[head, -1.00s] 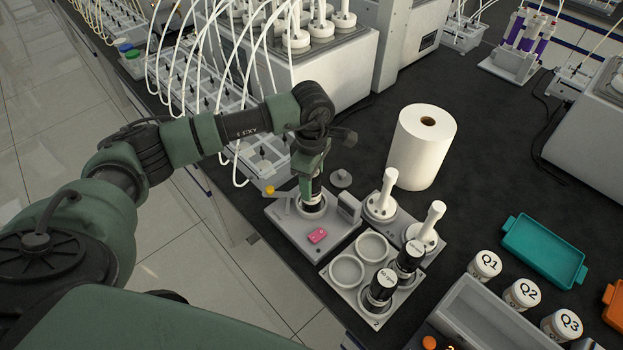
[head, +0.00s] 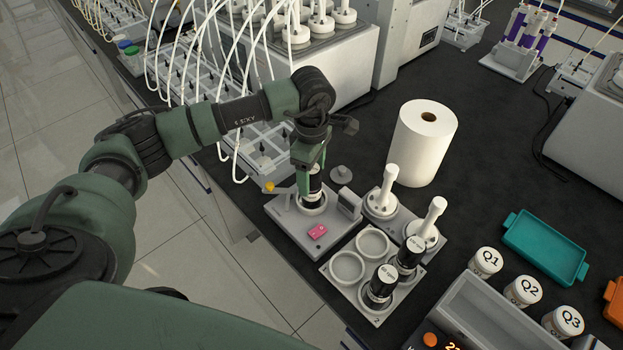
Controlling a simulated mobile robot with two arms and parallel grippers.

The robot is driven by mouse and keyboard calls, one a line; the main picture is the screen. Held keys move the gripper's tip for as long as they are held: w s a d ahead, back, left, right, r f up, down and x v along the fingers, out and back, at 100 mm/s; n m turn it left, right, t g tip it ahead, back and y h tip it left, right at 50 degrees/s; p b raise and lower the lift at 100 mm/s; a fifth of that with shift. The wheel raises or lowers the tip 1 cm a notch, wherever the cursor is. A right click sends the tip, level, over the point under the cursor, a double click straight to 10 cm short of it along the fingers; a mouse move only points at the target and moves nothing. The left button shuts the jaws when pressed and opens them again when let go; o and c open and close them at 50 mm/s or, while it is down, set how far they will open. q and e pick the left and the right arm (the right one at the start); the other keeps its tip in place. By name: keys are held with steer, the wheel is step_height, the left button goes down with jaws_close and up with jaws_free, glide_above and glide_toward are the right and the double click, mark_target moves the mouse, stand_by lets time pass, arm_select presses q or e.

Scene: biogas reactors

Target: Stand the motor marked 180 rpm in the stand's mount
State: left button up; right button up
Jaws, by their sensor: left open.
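The grey stand (head: 291,228) sits at the near left edge of the black bench, with a pink tag (head: 318,232) on its front. A black motor (head: 315,188) with a pale label band stands upright in the stand's round mount (head: 313,206); its marking cannot be read here. My left gripper (head: 311,180) is over the mount, its fingers open around the motor's upper part. Two more black motors, the front one (head: 381,284) and the rear one (head: 410,254), stand in the grey four-hole tray (head: 347,294). My right gripper is out of view.
Two white-handled pieces (head: 383,194) stand right of the stand, and a white paper roll (head: 421,145) behind them. A small grey knob (head: 341,174) is behind the stand. Tubed reactor racks (head: 250,150) crowd the back left. Jars Q1 to Q3 (head: 523,291) and a teal tray (head: 545,248) are at right.

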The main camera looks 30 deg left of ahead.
arm_select(q)
step_height(320, 180, up, 9)
steer(key=b, duration=0.3)
steer(key=shift+r, duration=0.6)
steer(key=shift+f, duration=0.1)
